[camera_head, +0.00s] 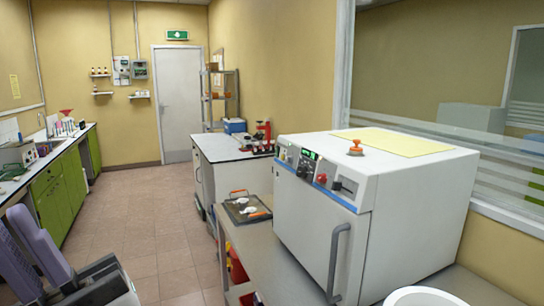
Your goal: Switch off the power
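A large white box-shaped machine (420,205) stands on a grey bench at the right. Its blue-trimmed front panel carries a lit green display (308,155), a red knob (322,178) and a dark recessed part (344,186). Which control is the power switch cannot be told. Two grey electrical boxes, one at left (121,70) and one at right (139,70), hang on the far wall left of the door. Lavender-grey finger-like parts at the lower left edge look like my gripper (35,255), apart from the machine; its opening is unclear.
A yellow sheet (395,143) and an orange-topped item (355,147) lie on the machine. A tray (246,208) sits beside it. Green cabinets (60,190) line the left wall. A white-sided counter (232,165) stands mid-room. The tiled floor (150,235) between is clear.

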